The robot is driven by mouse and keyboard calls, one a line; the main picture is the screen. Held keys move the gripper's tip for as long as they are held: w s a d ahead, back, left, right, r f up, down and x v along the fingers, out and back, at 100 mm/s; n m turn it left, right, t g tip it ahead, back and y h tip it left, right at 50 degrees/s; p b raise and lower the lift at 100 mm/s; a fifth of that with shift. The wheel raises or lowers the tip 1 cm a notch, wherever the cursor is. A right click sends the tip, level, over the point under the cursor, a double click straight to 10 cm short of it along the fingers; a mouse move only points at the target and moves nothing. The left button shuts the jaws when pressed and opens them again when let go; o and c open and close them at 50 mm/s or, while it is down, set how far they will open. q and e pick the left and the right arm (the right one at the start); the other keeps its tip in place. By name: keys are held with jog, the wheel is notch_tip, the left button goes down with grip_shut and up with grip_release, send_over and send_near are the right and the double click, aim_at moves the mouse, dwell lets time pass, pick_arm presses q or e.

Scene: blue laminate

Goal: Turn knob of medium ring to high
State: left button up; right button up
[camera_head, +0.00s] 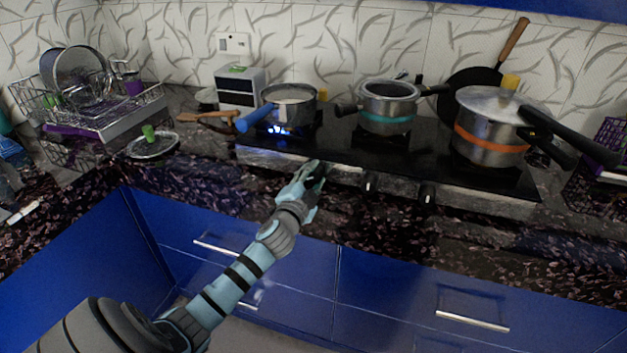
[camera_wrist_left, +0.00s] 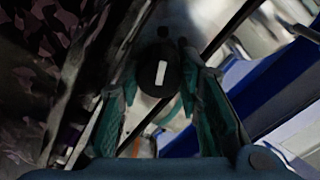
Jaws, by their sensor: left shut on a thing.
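The black stove (camera_head: 345,145) has knobs along its front panel. My left gripper (camera_head: 312,170) is at the leftmost knob and mostly hides it in the head view. In the left wrist view this round black knob (camera_wrist_left: 160,73) with a white mark sits between the two teal fingers, which are shut on it. The middle knob (camera_head: 370,182) and the right knob (camera_head: 427,193) stand free to the right. Blue flames (camera_head: 278,130) burn under the small pan (camera_head: 290,98) on the left ring. My right gripper is not in view.
A pot with a teal band (camera_head: 388,105) and a pressure cooker with an orange band (camera_head: 490,130) stand on the other rings. A frying pan (camera_head: 472,85) is behind. A dish rack (camera_head: 95,115) and a lid (camera_head: 153,147) are left. The pan's blue handle (camera_head: 255,117) juts left.

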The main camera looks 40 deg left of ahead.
pick_arm(q)
jog(key=shift+f+n, duration=0.1)
jog(key=shift+n, duration=0.5)
jog(key=o, duration=1.1)
jog(key=shift+o, duration=0.2)
jog(key=shift+s, duration=0.1)
jog(key=v, duration=1.2)
